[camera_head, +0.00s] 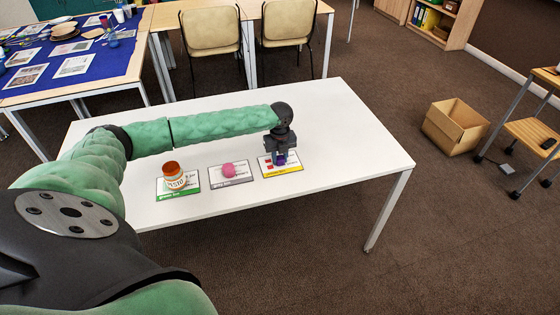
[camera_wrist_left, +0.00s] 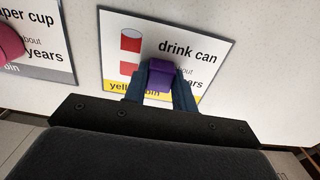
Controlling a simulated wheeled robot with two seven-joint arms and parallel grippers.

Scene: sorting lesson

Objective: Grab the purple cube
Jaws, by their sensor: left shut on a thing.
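The purple cube (camera_wrist_left: 161,76) is between the two fingers of my left gripper (camera_wrist_left: 160,92), which is shut on it. In the head view the cube (camera_head: 281,160) shows as a small purple patch below my left gripper (camera_head: 280,156). The cube is over the card with the yellow strip (camera_wrist_left: 190,35), which reads "drink can". I cannot tell whether the cube touches the card. My right gripper is in neither view.
The white table (camera_head: 340,130) is clear to the right. A cardboard box (camera_head: 455,128) stands on the floor.

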